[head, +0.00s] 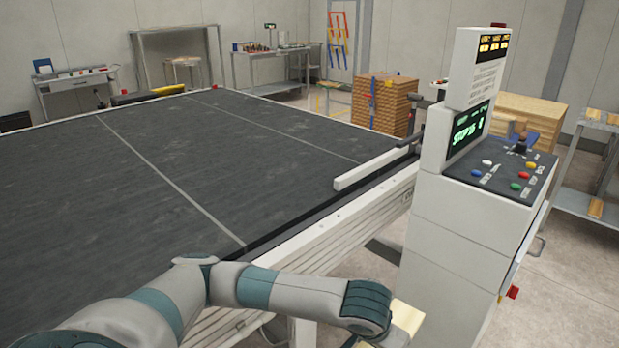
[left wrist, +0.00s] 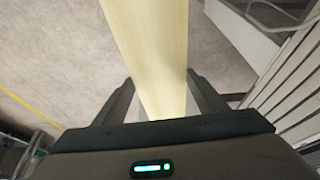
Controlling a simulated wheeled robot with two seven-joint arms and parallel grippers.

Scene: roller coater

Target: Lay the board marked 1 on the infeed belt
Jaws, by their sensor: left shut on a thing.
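A pale wooden board (left wrist: 150,50) is between the fingers of my left gripper (left wrist: 160,100) in the left wrist view. The gripper is shut on it, and the board runs up out of the picture. No number shows on the part in view. In the head view a pale end of the board (head: 405,317) shows beside my left wrist, low in front of the machine. My left gripper's fingers are hidden there. The dark infeed belt (head: 190,170) is wide, with thin pale lines across it, and its visible surface is bare. My right gripper is not in view.
A control cabinet (head: 460,230) with a lit screen and coloured buttons stands right of the belt. A white rail (head: 375,170) lies along the belt's near right edge. Stacked boards (head: 382,103) stand behind. Tables (head: 75,77) line the back wall.

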